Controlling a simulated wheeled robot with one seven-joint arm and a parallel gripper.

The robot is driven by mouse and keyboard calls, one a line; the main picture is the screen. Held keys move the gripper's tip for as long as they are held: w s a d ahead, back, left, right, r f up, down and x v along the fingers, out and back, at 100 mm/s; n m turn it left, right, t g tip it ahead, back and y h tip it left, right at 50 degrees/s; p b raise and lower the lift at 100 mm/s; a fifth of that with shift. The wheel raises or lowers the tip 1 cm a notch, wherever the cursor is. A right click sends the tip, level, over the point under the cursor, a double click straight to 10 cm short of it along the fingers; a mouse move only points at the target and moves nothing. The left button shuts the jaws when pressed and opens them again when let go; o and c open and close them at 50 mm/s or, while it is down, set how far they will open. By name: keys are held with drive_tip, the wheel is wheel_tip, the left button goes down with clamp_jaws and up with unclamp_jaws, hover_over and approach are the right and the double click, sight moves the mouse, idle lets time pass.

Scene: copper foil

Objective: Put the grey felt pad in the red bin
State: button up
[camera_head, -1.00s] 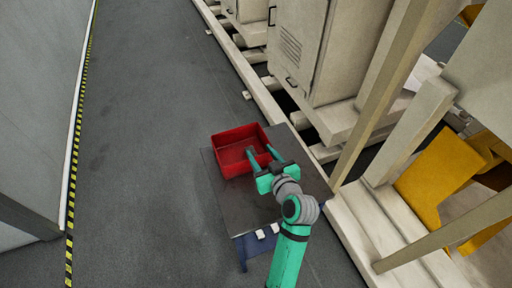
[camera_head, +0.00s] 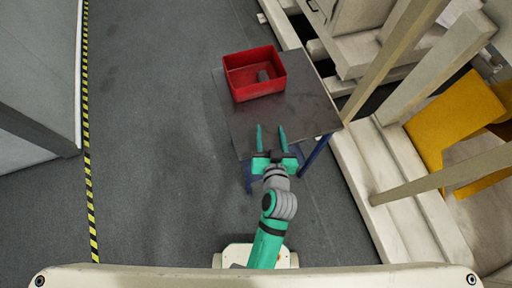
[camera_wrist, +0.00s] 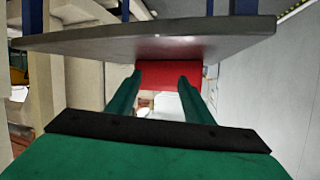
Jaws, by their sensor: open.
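The red bin (camera_head: 255,91) stands on the far part of a dark table in the head view. A small grey piece, which looks like the grey felt pad (camera_head: 263,75), lies inside it towards the right. My gripper (camera_head: 270,128) is open and empty over the table's near edge, well clear of the bin. In the wrist view, my green fingers (camera_wrist: 160,76) are apart with nothing between them. The red bin (camera_wrist: 190,70) shows beyond them, and the pad cannot be seen there.
The dark table top (camera_head: 305,105) is bare between my gripper and the bin. Its edge crosses the wrist view (camera_wrist: 150,44). Beige machinery and posts (camera_head: 385,75) stand close on the right. Open grey floor (camera_head: 160,140) lies on the left, bounded by a yellow-black strip (camera_head: 90,190).

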drive_tip(key=s+a+r, duration=0.1)
drive_tip(key=s+a, duration=0.1)
drive_tip(key=s, duration=1)
drive_tip(key=s+a+r+t, duration=0.1)
drive_tip(key=s+a+r, duration=0.1)
drive_tip(key=s, duration=1)
drive_tip(key=shift+s+a+n+h, duration=0.15)
drive_tip(key=shift+a+n+h, duration=0.2)
drive_tip(key=shift+n+h, duration=0.05)
